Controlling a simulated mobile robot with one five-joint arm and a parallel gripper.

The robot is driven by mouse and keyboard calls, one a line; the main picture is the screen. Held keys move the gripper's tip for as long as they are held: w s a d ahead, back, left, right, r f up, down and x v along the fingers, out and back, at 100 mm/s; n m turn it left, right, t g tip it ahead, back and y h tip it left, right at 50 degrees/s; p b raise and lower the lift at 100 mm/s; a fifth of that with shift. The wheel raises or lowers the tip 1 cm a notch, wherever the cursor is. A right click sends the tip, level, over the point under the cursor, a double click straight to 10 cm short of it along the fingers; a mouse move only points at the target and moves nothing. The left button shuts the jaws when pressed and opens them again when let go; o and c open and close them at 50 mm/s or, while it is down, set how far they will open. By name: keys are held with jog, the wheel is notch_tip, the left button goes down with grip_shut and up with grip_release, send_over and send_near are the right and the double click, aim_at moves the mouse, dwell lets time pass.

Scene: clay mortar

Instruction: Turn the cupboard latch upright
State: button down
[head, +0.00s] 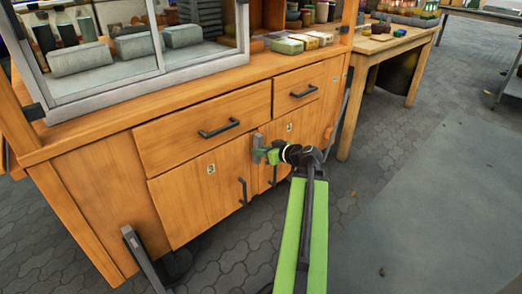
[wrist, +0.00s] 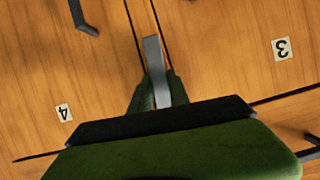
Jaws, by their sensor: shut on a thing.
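The cupboard latch (wrist: 153,58) is a flat grey bar at the seam between two wooden doors. In the wrist view it sticks out between my green fingers and lies nearly in line with the dark seam. In the head view the grey latch (head: 257,141) looks roughly upright, just beyond my fingertips. My gripper (head: 268,153) is shut on it, with one finger on each side; in the wrist view my gripper (wrist: 159,92) hides the latch's near end. The cupboard doors (head: 190,198) look closed.
Black handles (head: 243,192) stick out from the doors below the latch, and a drawer handle (head: 219,129) is above left. Small number tags (wrist: 282,48) mark the doors. A wooden table (head: 400,42) stands to the right. The paved floor (head: 390,165) at the right is open.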

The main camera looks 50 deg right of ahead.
jog(key=shift+n+h, duration=0.4)
dwell(0.3)
jog(key=c, duration=1.2)
grip_release()
jog(key=shift+c, duration=0.2)
